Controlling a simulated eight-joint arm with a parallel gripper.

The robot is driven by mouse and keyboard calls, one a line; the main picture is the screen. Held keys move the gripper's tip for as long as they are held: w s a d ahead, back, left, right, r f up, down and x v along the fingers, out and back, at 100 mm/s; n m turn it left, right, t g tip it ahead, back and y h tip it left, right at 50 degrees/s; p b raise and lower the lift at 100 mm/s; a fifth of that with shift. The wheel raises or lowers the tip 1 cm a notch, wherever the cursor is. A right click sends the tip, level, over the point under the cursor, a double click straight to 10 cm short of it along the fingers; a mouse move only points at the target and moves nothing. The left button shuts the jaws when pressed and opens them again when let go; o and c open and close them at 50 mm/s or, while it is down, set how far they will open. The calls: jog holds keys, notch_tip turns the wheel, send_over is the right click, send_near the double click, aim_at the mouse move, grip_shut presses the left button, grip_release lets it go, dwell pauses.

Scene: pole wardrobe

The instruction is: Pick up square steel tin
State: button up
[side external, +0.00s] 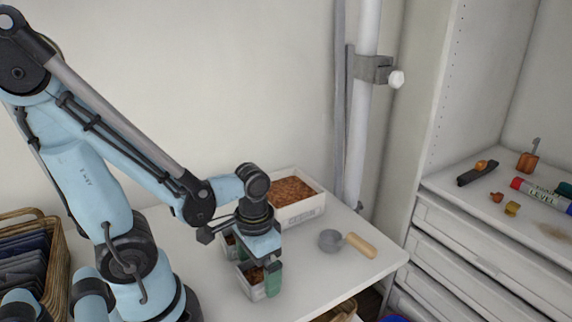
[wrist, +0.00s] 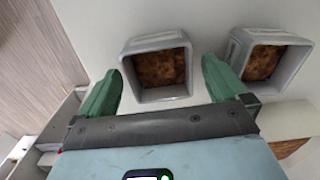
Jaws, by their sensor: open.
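Two square grey tins with brown contents show in the wrist view. The first tin (wrist: 150,97) lies ahead of my gripper (wrist: 161,72), in line with the gap between its two green fingers. The second tin (wrist: 240,75) is to the right, outside the right finger. Both look alike, and I cannot tell which is the steel one. In the side view, my gripper is low over the table, fingers down. One tin (side external: 257,293) shows in front of it, and the other (side external: 229,250) is partly hidden behind it. My gripper is open, with nothing clamped.
A white box (side external: 302,211) of brown pieces stands behind my gripper. A grey scoop with a wooden handle (side external: 361,245) lies to the right. A wicker basket (side external: 55,255) of dark cloths is at left. A white pole (side external: 360,130) rises behind the table, and shelves with small items stand right.

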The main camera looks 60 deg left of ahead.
jog(key=shift+f, duration=0.65)
jog(key=c, duration=1.2)
jog(key=shift+r, duration=0.3)
